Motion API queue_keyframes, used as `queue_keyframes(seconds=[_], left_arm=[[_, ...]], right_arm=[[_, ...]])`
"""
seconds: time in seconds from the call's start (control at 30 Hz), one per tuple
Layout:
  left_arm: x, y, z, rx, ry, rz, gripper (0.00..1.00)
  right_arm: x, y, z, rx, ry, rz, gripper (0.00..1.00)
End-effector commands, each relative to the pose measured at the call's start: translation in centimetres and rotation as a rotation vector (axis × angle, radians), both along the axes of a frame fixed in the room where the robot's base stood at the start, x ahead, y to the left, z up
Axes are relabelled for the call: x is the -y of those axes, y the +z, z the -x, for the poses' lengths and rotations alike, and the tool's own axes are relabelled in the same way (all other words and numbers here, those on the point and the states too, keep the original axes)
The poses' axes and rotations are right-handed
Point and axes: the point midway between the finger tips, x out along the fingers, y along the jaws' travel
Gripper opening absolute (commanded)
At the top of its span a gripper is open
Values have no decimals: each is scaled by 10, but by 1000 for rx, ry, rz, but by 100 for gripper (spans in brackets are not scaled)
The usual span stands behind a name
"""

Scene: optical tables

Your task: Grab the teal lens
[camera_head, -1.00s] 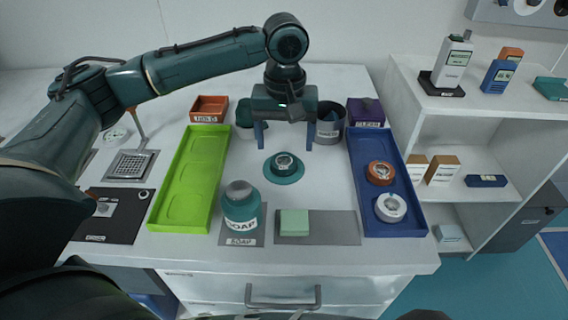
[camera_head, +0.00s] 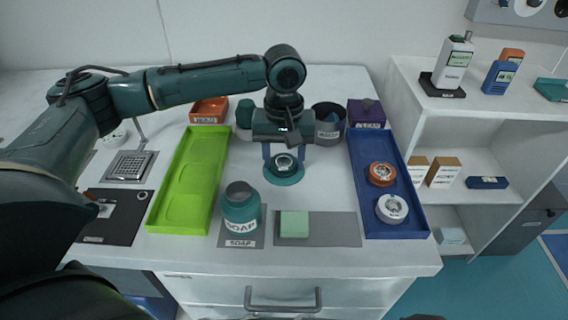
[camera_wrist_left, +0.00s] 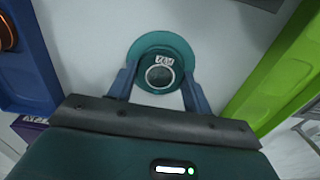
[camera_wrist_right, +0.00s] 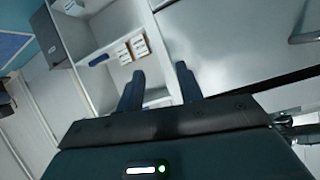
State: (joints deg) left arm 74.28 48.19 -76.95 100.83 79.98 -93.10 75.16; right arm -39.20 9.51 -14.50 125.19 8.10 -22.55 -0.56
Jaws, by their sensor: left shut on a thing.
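The teal lens (camera_head: 284,163) is a round teal mount with a metal ring and a small label, on a teal round base (camera_head: 285,178) on the white table between the green and blue trays. My left gripper (camera_head: 285,155) points down at it with one finger on either side, shut on the lens. In the left wrist view the lens (camera_wrist_left: 160,74) sits between the fingertips (camera_wrist_left: 158,80), over the teal base (camera_wrist_left: 151,40). My right gripper (camera_wrist_right: 158,85) shows only in its own wrist view, with its fingers apart and nothing between them, away from the tabletop.
The lime green tray (camera_head: 187,180) is empty. The blue tray (camera_head: 402,225) holds an orange lens (camera_head: 381,174) and a white lens (camera_head: 391,209). A soap bottle (camera_head: 241,207) and a green sponge (camera_head: 294,224) stand nearer. A grey bin (camera_head: 328,121) stands behind the gripper.

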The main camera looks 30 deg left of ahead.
Motion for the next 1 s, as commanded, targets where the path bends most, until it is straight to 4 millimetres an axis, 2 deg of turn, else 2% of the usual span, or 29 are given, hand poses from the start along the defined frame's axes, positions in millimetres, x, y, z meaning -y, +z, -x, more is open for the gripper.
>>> queue_keyframes(seconds=[0.03, 0.2, 0.47, 0.57, 0.8, 1.0], left_arm=[[0, 0, 0, 0, 0, 0, 40], [0, 0, 0, 0, 0, 0, 26], [0, 3, 0, 1, 0, 0, 26], [1, 14, -1, 3, 0, 2, 26], [1, 62, -1, 4, 0, 2, 26], [0, 93, -1, 1, 0, 1, 26]], right_arm=[[0, 0, 0, -1, 0, 0, 36], [0, -2, 0, -3, 0, 1, 36], [0, -1, 0, -4, 0, 2, 36], [0, 0, 0, -3, 1, 3, 36], [1, 6, 1, -2, 2, 16, 36], [1, 5, 2, -8, 5, 25, 36]])
